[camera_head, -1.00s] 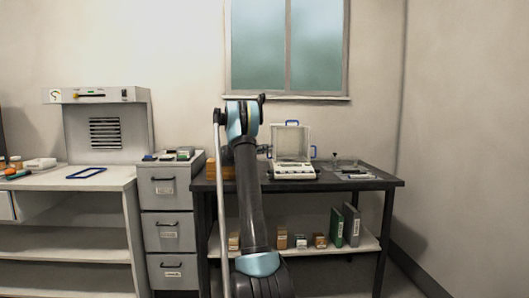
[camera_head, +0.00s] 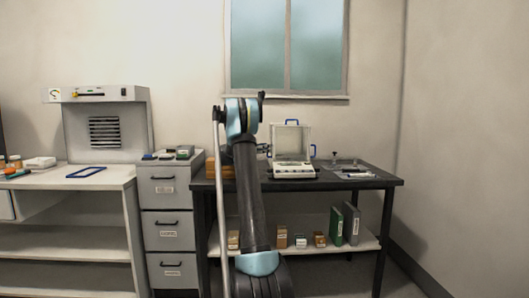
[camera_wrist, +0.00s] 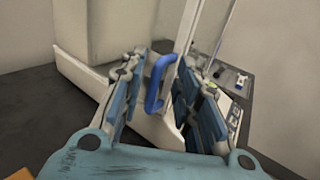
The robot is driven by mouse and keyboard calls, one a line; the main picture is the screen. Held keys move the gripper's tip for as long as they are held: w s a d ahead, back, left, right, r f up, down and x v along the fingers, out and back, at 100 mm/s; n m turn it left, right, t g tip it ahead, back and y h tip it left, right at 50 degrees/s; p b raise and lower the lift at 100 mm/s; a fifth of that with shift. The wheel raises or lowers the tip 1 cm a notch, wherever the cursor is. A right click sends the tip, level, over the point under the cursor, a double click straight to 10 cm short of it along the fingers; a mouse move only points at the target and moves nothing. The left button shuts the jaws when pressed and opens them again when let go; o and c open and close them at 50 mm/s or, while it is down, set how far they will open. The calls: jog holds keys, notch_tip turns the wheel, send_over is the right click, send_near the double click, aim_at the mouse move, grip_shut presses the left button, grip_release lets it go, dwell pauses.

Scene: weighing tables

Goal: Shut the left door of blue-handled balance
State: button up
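The blue-handled balance (camera_head: 293,171) stands on the dark table, with a clear weighing chamber, a blue top handle (camera_head: 291,121) and a blue right-side handle (camera_head: 313,151). My gripper (camera_head: 265,149) is at its left side, partly hidden by my arm in the head view. In the wrist view, a blue door handle (camera_wrist: 158,84) stands between the blue-padded fingers of my gripper (camera_wrist: 165,100). The fingers are apart, with a gap to the handle visible on the right. How far the left door is open cannot be told.
The dark table (camera_head: 370,183) also carries small items (camera_head: 350,167) right of the balance and an orange-brown stack (camera_head: 226,168) at its left end. A drawer cabinet (camera_head: 168,222) stands to the left. The wall is close behind.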

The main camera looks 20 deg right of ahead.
jog(key=v, duration=1.1)
jog(key=shift+a, duration=0.4)
jog(key=s+a+f+m+g+y, duration=0.1)
jog(key=s+a+f+m+y, duration=0.2)
jog(key=s, duration=0.9)
jog(key=s+f+m+g+y, duration=0.1)
jog(key=s+m+y, duration=0.25)
jog(key=s, duration=0.75)
jog(key=s+a+f+m+y, duration=0.2)
jog(key=s+m, duration=0.3)
jog(key=s, duration=0.7)
jog(key=s+a+f+m+y, duration=0.3)
jog(key=s+a+f, duration=0.2)
jog(key=s, duration=0.4)
jog(key=s+a+f+m+g+y, duration=0.1)
jog(key=s+a+f+m+y, duration=0.1)
jog(key=s+a+f, duration=0.3)
jog(key=s+a+f+m+y, duration=0.3)
jog(key=s+f, duration=0.7)
jog(key=s, duration=0.5)
jog(key=shift+a+m+y, duration=0.35)
jog(key=shift+a+m, duration=0.5)
jog(key=shift+a, duration=0.15)
